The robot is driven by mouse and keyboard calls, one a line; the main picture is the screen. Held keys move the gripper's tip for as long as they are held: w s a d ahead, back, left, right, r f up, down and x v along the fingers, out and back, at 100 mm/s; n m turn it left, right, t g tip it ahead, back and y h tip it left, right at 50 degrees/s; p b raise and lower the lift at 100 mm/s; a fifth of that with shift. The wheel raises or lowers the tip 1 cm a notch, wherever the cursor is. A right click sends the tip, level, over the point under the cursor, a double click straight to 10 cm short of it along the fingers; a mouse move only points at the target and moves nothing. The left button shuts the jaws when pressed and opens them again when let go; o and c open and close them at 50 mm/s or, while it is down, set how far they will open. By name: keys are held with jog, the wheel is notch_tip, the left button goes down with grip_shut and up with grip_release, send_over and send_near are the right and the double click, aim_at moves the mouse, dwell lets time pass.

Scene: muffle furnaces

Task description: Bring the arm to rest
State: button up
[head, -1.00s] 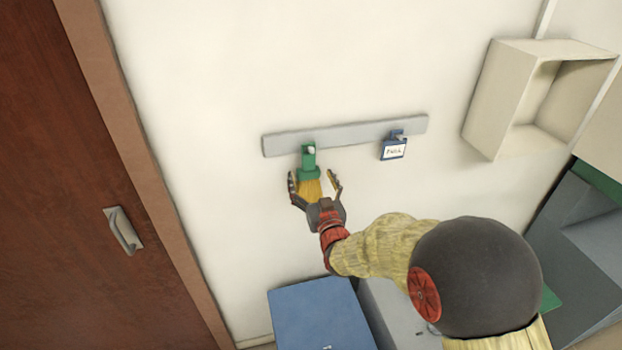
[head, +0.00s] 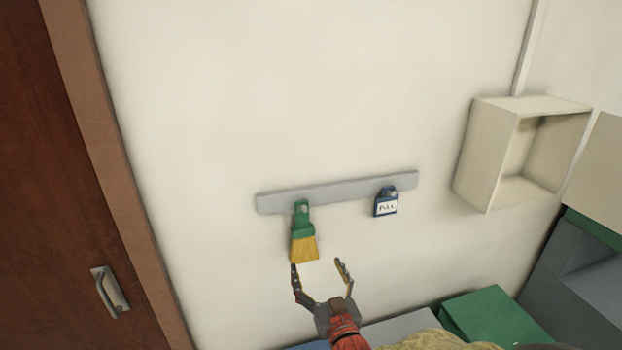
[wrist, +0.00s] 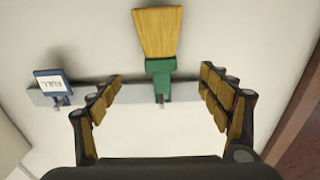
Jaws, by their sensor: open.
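My gripper (head: 321,271) is open and empty in the head view, just below a brush and apart from it. The brush (head: 304,237) has a green handle and yellow bristles and hangs bristles down from a grey wall rail (head: 340,192). In the wrist view the brush (wrist: 158,55) shows between and beyond the two spread fingers of my gripper (wrist: 162,84), touching neither. Most of my arm is out of the head view, below its lower edge.
A blue tag (head: 386,203) with a white label hangs on the rail right of the brush. An open cream box (head: 487,160) is on the wall at right. A brown door (head: 50,200) is at left. A green block (head: 490,318) stands below. The wall above the rail is clear.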

jog(key=s+f+g+h, duration=0.1)
jog(key=s+f+g, duration=0.15)
jog(key=f, duration=0.35)
jog(key=s+f+g, duration=0.2)
jog(key=f+g, duration=0.2)
jog(key=f, duration=0.3)
jog(key=s+d+f+g+h, duration=0.1)
jog(key=s+d+g+h, duration=0.1)
jog(key=s+d+g, duration=0.3)
jog(key=s+d+r+g, duration=0.1)
jog(key=s+d+r, duration=0.15)
jog(key=s, duration=0.25)
jog(key=s+d+r+m+g+h, duration=0.1)
jog(key=s+d+r, duration=0.15)
jog(key=s, duration=0.35)
jog(key=s+d+r+g, duration=0.1)
jog(key=s+d+r, duration=0.1)
jog(key=s+r, duration=0.25)
jog(key=s+d+r+m+t+h, duration=0.1)
jog(key=s+d+r, duration=0.3)
jog(key=r, duration=0.5)
jog(key=shift+s+d+r+m+t+b, duration=0.2)
jog(key=shift+d+r+m+t+b, duration=0.25)
jog(key=shift+m+t, duration=0.25)
